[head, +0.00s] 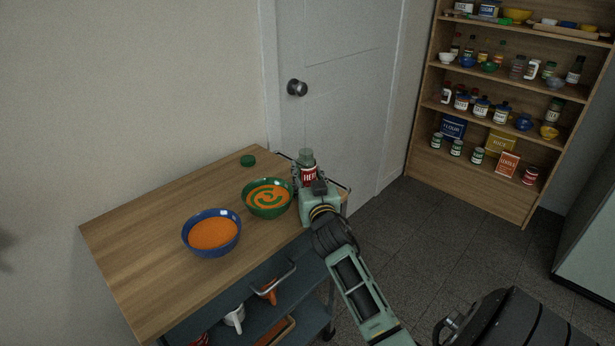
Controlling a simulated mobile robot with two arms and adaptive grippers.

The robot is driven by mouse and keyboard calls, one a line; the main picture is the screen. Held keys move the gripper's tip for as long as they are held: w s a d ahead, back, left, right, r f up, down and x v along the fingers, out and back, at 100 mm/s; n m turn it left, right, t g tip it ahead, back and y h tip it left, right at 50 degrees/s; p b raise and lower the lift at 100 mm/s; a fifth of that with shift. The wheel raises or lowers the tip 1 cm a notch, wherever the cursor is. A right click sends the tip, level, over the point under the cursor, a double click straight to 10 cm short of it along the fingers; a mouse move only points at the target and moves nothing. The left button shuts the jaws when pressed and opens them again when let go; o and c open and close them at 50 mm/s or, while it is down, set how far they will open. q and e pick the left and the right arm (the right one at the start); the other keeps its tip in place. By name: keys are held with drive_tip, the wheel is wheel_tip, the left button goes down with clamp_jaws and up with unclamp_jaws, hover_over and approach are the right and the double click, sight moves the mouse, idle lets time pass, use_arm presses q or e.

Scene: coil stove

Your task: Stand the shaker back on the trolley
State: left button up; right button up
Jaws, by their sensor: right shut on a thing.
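The shaker (308,173) is a small jar with a red label and a greyish clear top. It stands about upright in my right gripper (308,183), which is shut on it at the right end of the trolley (160,226). The gripper hides its lower part, so I cannot tell whether its base touches the wooden top. The trolley has a wooden top and dark lower shelves. My left gripper is not in view.
A green bowl (249,202) of orange soup stands just left of my right gripper. A blue bowl (193,244) of orange soup is further left. Cups sit on the lower shelf. A stocked shelf unit (470,193) stands at right.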

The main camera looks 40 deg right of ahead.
drive_tip(key=o, duration=1.1)
drive_tip(key=shift+f, duration=0.1)
drive_tip(key=shift+c, duration=0.2)
drive_tip(key=shift+r, duration=0.25)
drive_tip(key=p+v, duration=0.3)
drive_tip(key=v, duration=0.9)
